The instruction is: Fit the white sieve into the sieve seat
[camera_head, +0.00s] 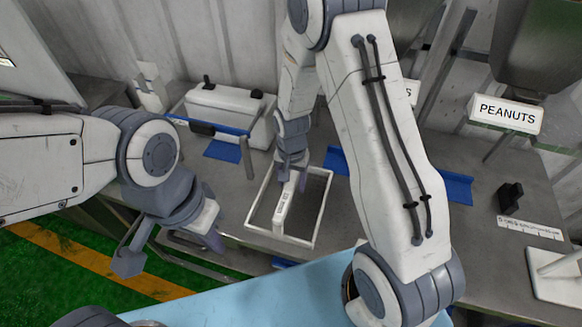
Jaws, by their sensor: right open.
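The white sieve (318,222) looks like a rectangular white frame on the grey worktop, in the middle of the head view. A white bar with a small label (283,207) runs lengthwise inside it. My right gripper (292,178) points down over the far part of the frame, at the bar's far end. It is open, with its fingers close to the bar; I cannot tell whether they touch. My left gripper (170,250) is open and empty at the lower left, in front of the worktop's edge. I cannot make out the sieve seat for certain.
A white box-shaped unit with a blue bar (230,108) stands behind the sieve to the left. Blue patches (222,151) mark the worktop. A PEANUTS sign (506,113) hangs below a hopper at right. A black block (510,196) stands at right.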

